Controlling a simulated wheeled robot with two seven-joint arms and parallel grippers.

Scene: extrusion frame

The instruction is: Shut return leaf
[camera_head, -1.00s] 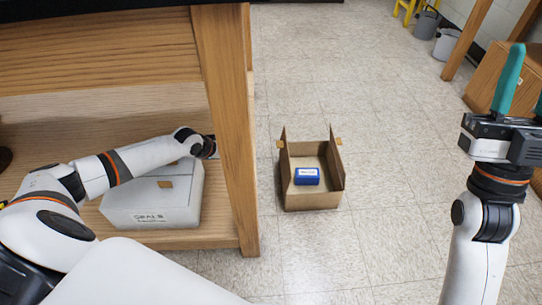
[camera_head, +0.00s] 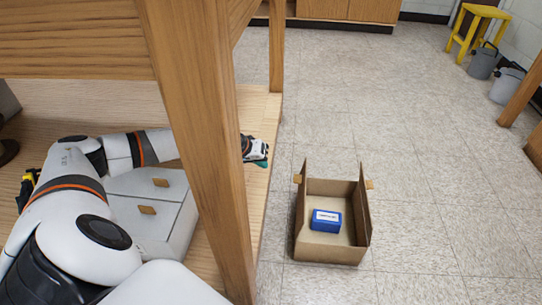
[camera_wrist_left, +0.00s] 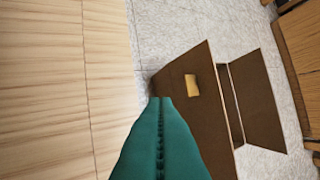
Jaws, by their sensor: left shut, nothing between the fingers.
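An open brown cardboard box (camera_head: 330,253) stands on the floor, with a blue labelled block (camera_head: 326,220) inside. Its left leaf (camera_head: 301,205) and right leaf (camera_head: 363,215) stand up, each with a tan tab. I cannot read which one is the return leaf. My left gripper (camera_head: 262,161) is shut and empty, reaching past the table leg, left of and above the box. In the left wrist view its teal fingers (camera_wrist_left: 160,140) overlap the edge of a brown leaf with a tan tab (camera_wrist_left: 192,85). I cannot tell whether they touch. My right gripper is out of view.
A wooden table leg (camera_head: 205,130) stands between my left forearm and the box. A grey box (camera_head: 150,215) with tan tabs lies closed on the wooden shelf (camera_head: 262,110). A yellow stool (camera_head: 480,30) and grey buckets (camera_head: 482,64) stand far right. The floor right of the box is clear.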

